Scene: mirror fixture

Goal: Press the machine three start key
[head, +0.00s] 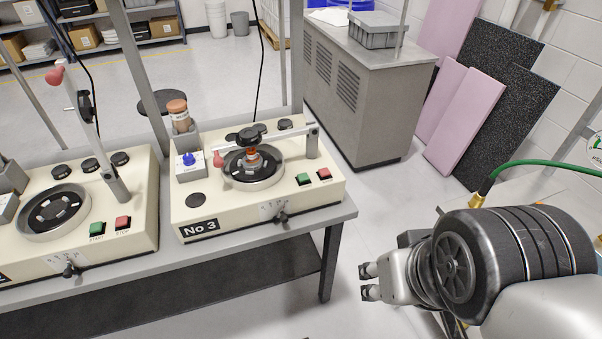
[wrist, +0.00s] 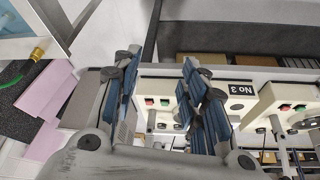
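Machine No 3 (head: 255,190) is a cream box on the grey bench with a black "No 3" label. Its green start key (head: 304,179) is at the front right, just left of the red stop key (head: 324,173). My gripper (head: 369,281) is right of the bench, apart from the machine, with its fingers pointing left. In the wrist view the scene is upside down; the green key (wrist: 164,101) and red key (wrist: 149,101) show between the fingers. My gripper (wrist: 160,62) is open and empty there, with two blue-padded fingers apart. The green key's lettering is unreadable.
A second cream machine (head: 75,225) with its own green and red keys stands left on the bench. Machine No 3 has a lever arm (head: 285,134) over its round plate. A grey cabinet (head: 355,95) stands behind. The floor between bench and gripper is clear.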

